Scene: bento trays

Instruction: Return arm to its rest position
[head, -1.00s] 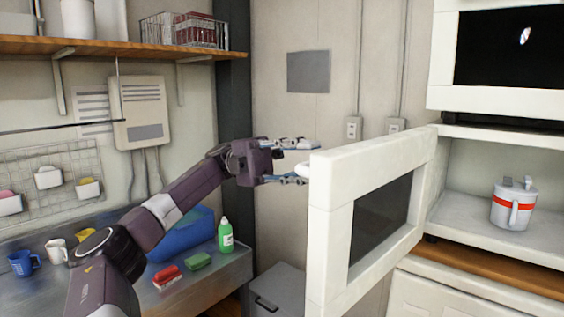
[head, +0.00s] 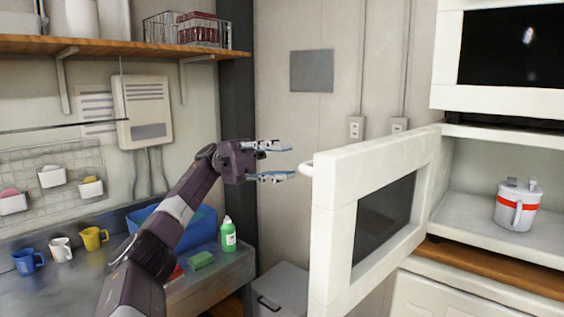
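My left arm reaches up from the bottom left of the head view. Its gripper (head: 283,162) is open and empty, with its two fingers spread one above the other and pointing right. It is apart from the white open door (head: 332,215), a short gap left of the door's white handle (head: 307,169). My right gripper is not in view.
A white pitcher with a red band (head: 516,206) stands on the shelf behind the open door. On the left counter are blue (head: 26,262), white (head: 61,250) and yellow (head: 92,238) mugs, a green bottle (head: 228,236) and a green sponge (head: 201,260). A grey bin (head: 283,285) stands below.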

